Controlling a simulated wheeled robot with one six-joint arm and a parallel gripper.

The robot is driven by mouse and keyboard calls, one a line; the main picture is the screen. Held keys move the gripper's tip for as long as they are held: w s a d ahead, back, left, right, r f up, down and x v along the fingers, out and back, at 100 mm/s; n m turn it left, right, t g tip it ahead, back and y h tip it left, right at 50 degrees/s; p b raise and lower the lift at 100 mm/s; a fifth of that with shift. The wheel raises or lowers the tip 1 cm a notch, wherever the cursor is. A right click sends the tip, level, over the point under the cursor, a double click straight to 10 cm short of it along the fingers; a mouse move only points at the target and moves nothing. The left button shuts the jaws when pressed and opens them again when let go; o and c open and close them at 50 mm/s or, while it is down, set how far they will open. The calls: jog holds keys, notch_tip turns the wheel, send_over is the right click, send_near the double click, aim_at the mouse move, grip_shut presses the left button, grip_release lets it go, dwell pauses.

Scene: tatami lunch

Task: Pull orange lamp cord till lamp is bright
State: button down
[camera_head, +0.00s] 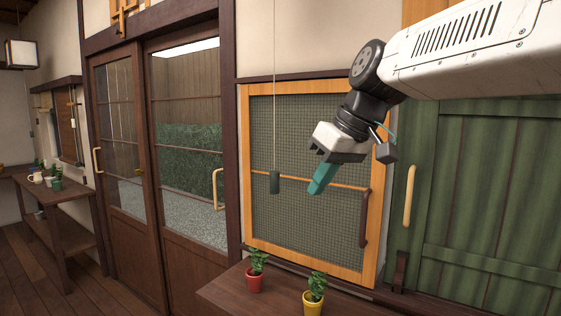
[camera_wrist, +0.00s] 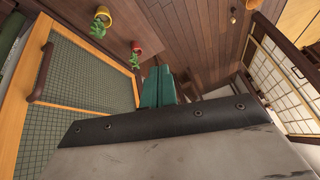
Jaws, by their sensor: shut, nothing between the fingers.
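My gripper (camera_head: 322,178) is shut and empty, its teal fingers pointing down in front of the mesh panel. The shut fingers also show in the wrist view (camera_wrist: 158,88). A thin pale cord (camera_head: 274,90) hangs from above the picture, to the left of my gripper and apart from it. A dark green pull (camera_head: 275,182) hangs at its lower end. I cannot make out a clearly orange cord. A boxy white lamp (camera_head: 22,54) with a dark frame hangs at the far upper left; small hanging pulls (camera_head: 72,104) show near the far wall board.
A wooden shelf (camera_head: 225,292) below holds a red pot (camera_head: 254,283) and a yellow pot (camera_head: 313,304) with plants. An orange-framed mesh panel (camera_head: 255,225) and a green door (camera_head: 470,190) stand behind. Sliding doors (camera_head: 185,250) are left; floor there is open.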

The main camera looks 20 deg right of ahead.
jog(key=w+d+r+n+t+y, duration=0.1)
jog(key=w+d+r+n+t, duration=0.1)
jog(key=w+r, duration=0.9)
jog(key=shift+w+d+r+n+t+y, duration=0.25)
jog(key=shift+w+d+n+t+y, duration=0.15)
jog(key=shift+w+d+n, duration=0.25)
send_over(275, 182)
jog(key=d, duration=0.1)
notch_tip(275, 182, down, 10)
jog(key=shift+s+d+f, duration=0.2)
jog(key=shift+f, duration=0.35)
